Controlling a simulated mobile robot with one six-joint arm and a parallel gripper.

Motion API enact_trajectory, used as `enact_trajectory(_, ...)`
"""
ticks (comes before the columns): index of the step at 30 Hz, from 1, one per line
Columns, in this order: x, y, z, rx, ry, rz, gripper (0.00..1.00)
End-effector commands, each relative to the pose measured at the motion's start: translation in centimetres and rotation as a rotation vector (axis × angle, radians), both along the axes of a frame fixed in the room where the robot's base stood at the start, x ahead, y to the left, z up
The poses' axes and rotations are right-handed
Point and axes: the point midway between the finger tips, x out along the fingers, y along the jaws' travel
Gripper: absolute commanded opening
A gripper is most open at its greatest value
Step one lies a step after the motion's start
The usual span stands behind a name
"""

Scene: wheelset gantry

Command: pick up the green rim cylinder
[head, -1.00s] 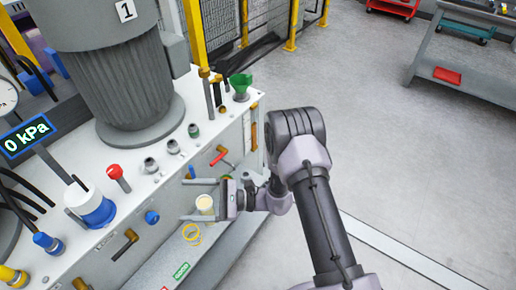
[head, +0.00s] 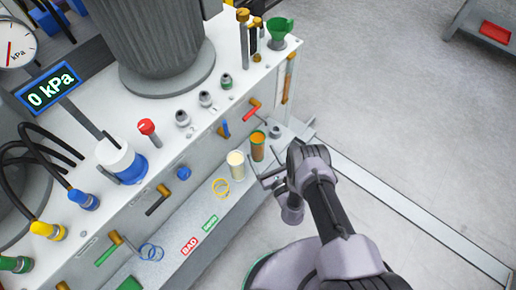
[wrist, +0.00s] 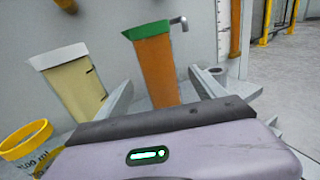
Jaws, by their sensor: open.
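The green rim cylinder (wrist: 157,70) stands upright on the lower ledge, filled with orange; it also shows in the head view (head: 258,147), right of the pale cylinder. My gripper (head: 264,174) is open and empty, low beside the cylinder in the head view. I cannot tell whether a finger touches it. The cylinder's base is hidden behind the gripper in the wrist view.
A cream-filled cylinder with a white rim (wrist: 72,86) stands close on the left. The red BAD label (head: 190,246) and a green label (head: 210,223) are on the ledge. A red-handled valve (head: 252,107) sticks out above the cylinders.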

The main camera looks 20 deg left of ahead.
Motion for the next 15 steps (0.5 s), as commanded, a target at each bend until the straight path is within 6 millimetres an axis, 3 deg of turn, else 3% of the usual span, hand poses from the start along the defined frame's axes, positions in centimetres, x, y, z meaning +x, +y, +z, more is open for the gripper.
enact_trajectory(4,2.1,2.2,-1.5,0.002,-0.005,0.002,0.79)
enact_trajectory(7,3.2,3.1,-1.1,0.001,-0.004,0.001,0.79)
enact_trajectory(14,3.5,3.4,-0.8,0.000,0.000,0.000,0.79)
enact_trajectory(15,3.5,3.4,-0.8,0.000,0.000,0.000,0.75)
